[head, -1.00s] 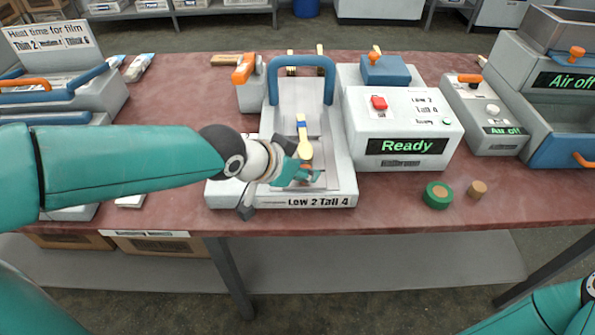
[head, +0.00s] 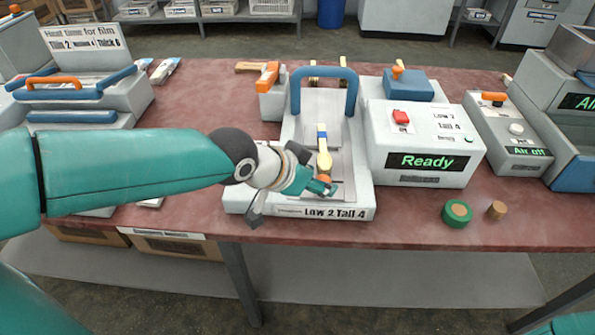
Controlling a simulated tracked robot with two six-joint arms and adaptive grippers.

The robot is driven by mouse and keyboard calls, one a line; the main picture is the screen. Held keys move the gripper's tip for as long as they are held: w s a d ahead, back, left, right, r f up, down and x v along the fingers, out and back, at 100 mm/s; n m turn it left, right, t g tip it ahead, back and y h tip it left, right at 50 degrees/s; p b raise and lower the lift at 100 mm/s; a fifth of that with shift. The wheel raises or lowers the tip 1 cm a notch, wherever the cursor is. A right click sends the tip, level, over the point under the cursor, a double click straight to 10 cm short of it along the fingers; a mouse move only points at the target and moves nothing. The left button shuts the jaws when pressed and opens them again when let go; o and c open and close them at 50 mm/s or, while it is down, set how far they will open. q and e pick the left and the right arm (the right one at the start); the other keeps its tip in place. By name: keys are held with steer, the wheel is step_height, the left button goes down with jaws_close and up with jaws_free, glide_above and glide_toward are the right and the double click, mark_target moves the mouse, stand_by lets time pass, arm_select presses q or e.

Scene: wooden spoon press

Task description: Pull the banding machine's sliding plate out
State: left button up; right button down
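The banding machine has a white box (head: 425,143) with a "Ready" display and a pale bed labelled "Low 2 Tall 4". Its grey sliding plate (head: 303,152) lies on the bed, in front of a blue arch (head: 325,74). A wooden spoon (head: 324,160) with a blue band lies along the plate. A small orange knob (head: 325,178) shows near the plate's front end. My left gripper (head: 322,187) is low over that end, right beside the knob. Its fingers overlap in view, so I cannot tell whether they grip the knob. My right gripper is out of view.
A green ring (head: 457,213) and a small wooden cylinder (head: 496,209) lie at the table's front right. A film heater (head: 80,92) stands at left, an "Air off" machine (head: 515,140) at right.

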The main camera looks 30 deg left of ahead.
arm_select(q)
steer(key=v, duration=1)
